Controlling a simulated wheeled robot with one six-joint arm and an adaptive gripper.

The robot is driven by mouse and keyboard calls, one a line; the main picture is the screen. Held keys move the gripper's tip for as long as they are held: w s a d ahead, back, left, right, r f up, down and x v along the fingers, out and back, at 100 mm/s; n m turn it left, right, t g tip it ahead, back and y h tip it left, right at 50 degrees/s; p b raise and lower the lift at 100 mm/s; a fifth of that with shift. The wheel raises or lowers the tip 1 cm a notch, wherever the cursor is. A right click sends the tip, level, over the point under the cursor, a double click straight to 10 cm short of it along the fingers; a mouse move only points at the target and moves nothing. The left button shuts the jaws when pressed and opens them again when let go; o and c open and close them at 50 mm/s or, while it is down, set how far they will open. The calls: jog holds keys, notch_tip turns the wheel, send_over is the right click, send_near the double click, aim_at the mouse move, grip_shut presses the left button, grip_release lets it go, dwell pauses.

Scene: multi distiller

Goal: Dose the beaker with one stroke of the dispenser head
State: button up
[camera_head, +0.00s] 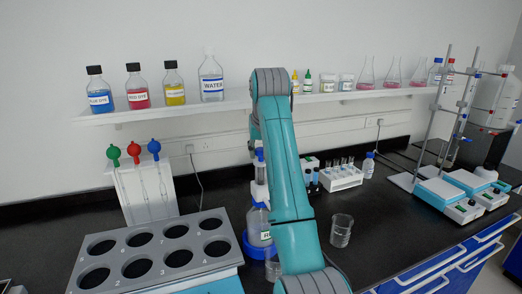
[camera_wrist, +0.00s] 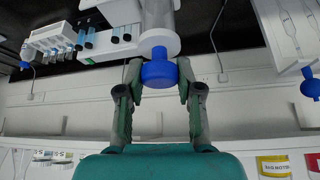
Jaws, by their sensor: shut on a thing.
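The dispenser bottle (camera_head: 257,222) stands on the black bench in a blue ring, partly behind my arm. Its dispenser head (camera_head: 260,172) rises above it with a blue top. In the wrist view, which looks upside down, my gripper (camera_wrist: 158,78) has one finger on each side of the blue dispenser head top (camera_wrist: 158,72) and is shut on it. In the head view my gripper is hidden behind my arm. A clear glass beaker (camera_head: 271,267) stands in front of the bottle, partly hidden by my arm. Any liquid in it cannot be told.
Another clear beaker (camera_head: 341,231) stands right of my arm. A grey rack with numbered holes (camera_head: 155,238) fills the front left. A white pipette stand (camera_head: 143,190) is behind it. A white tube rack (camera_head: 341,177) stands further back. A shelf with bottles (camera_head: 180,108) runs overhead.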

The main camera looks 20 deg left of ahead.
jog(key=shift+r, duration=2.05)
jog(key=shift+f, duration=2)
jog(key=o, duration=1.2)
